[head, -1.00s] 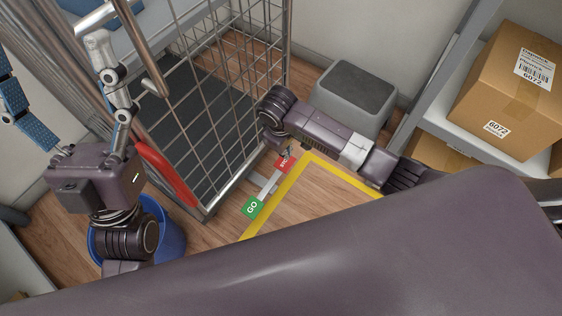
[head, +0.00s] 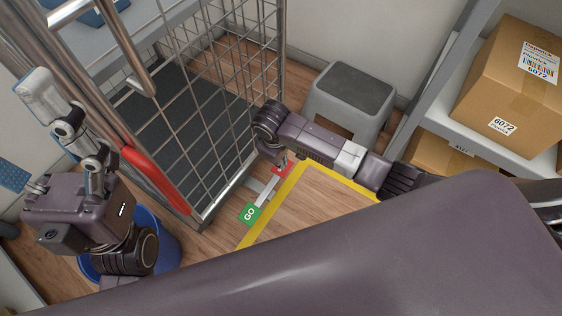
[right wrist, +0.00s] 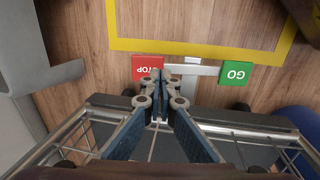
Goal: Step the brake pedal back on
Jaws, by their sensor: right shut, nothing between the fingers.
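The brake pedal is a grey bar with a red STOP pad (head: 287,171) and a green GO pad (head: 250,214), low at the cage trolley's (head: 203,221) front corner. Both pads show in the right wrist view, STOP (right wrist: 146,68) left and GO (right wrist: 237,73) right. My right gripper (head: 281,163) is shut and empty, pointing down at the STOP pad and covering part of it. I cannot tell whether the tips touch it. The closed fingers also show in the right wrist view (right wrist: 163,88). My left gripper (head: 38,140) is open and empty at the left, its fingers spread wide.
A grey step stool (head: 350,92) stands behind my right arm. A shelf with cardboard boxes (head: 508,85) is at the right. Yellow tape (head: 269,214) marks the wood floor beside the pedal. A blue bin (head: 165,243) sits below my left arm.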

